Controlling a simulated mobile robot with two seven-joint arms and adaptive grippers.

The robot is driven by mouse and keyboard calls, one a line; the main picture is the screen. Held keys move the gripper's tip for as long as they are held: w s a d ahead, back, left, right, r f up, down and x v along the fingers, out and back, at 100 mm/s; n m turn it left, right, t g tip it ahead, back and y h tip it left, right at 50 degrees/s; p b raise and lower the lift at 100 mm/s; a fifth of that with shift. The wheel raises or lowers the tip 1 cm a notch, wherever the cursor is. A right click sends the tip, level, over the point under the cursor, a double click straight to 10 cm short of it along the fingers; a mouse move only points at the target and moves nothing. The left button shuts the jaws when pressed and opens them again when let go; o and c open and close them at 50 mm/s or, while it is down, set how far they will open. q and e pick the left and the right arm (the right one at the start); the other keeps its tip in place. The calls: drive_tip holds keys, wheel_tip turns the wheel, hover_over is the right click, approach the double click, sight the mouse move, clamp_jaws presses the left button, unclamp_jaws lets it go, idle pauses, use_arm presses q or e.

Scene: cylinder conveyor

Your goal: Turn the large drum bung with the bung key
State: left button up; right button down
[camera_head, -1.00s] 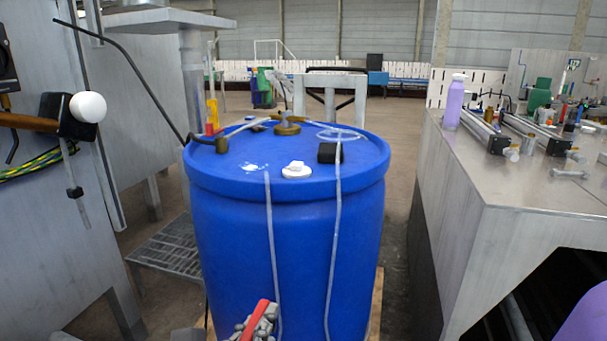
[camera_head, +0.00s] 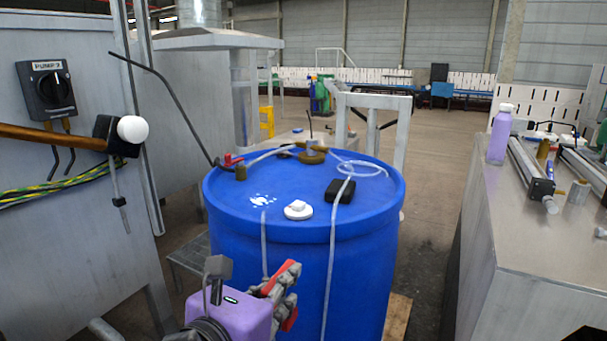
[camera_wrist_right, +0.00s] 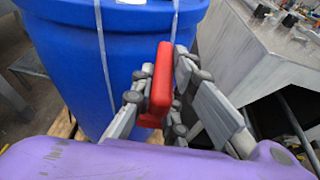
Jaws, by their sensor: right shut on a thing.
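The blue drum (camera_head: 300,260) stands upright in the middle of the head view; its side fills the upper left of the right wrist view (camera_wrist_right: 60,40). A white round bung (camera_head: 298,211) with a raised centre sits on the near part of the lid. A brass fitting (camera_head: 312,156) sits at the lid's far side. My right gripper (camera_head: 280,290), with a purple wrist, is shut on a red tool, taken to be the bung key (camera_wrist_right: 160,85), in front of the drum, below its rim. The fingers hide part of the tool. My left gripper is out of view.
A black block (camera_head: 340,191) and a clear hose (camera_head: 333,250) lie on the lid; the hose hangs down the drum's front. A grey cabinet (camera_head: 60,240) with a switch and white-balled lever stands left. A metal bench (camera_head: 540,235) with a purple bottle (camera_head: 500,135) stands right.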

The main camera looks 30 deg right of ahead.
drive_tip(key=w+d+r+m+g+p, duration=0.1)
drive_tip(key=w+d+r+p, duration=0.3)
drive_tip(key=r, duration=0.3)
drive_tip(key=w+d+r+p, duration=0.2)
drive_tip(key=w+r+p, duration=0.2)
drive_tip(key=w+r, duration=0.15)
use_arm(q)
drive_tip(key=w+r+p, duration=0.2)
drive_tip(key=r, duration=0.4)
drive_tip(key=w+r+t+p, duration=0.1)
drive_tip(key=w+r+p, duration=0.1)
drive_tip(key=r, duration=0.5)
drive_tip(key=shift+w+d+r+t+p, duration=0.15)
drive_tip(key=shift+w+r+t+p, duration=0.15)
drive_tip(key=shift+p, duration=0.15)
use_arm(e)
drive_tip(key=w+d+r, duration=0.4)
drive_tip(key=w+d, duration=0.4)
drive_tip(key=w, duration=0.1)
drive_tip(key=shift+w+d, duration=0.2)
drive_tip(key=shift+w, duration=0.05)
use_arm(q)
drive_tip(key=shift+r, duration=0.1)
